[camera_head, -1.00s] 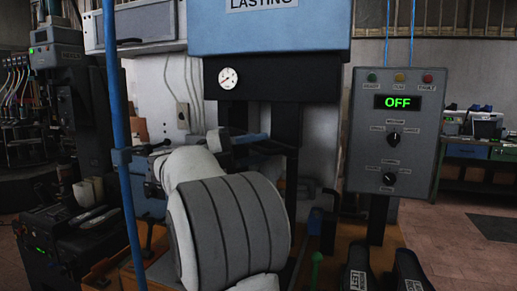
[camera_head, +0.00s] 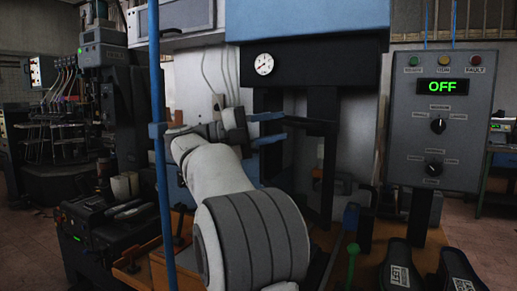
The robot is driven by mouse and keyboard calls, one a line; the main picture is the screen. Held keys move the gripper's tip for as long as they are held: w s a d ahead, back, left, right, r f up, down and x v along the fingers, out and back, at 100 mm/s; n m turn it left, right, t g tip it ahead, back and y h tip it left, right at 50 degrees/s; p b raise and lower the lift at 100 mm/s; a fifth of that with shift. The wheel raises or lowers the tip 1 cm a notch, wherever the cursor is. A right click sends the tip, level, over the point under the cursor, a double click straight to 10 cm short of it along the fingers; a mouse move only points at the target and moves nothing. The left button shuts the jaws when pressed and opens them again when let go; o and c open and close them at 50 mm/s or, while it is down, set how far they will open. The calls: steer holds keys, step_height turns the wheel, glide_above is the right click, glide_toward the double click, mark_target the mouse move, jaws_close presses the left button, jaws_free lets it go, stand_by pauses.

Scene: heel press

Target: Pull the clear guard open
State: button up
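The lasting press (camera_head: 310,22) has a blue head above a black crossbar with a round gauge (camera_head: 264,64). No clear sheet of the guard can be made out. A blue upright post (camera_head: 156,100) with a small bracket stands at the left of the press, and I cannot tell whether it belongs to the guard. My white and grey arm reaches into the middle of the view. My gripper (camera_head: 268,129) is in front of the press opening, under the gauge, pointing right. Its two blue fingers look apart, with nothing seen between them. The arm hides the lower press opening.
A grey control box (camera_head: 443,120) reading OFF stands at the right. Dark machines (camera_head: 103,90) stand at the left. Open floor shows at the far right.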

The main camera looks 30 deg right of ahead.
steer(key=b+v, duration=0.3)
steer(key=b, duration=0.3)
steer(key=shift+a+f+b, duration=0.1)
steer(key=shift+a+b, duration=0.05)
steer(key=shift+b, duration=0.2)
steer(key=shift+s, duration=0.1)
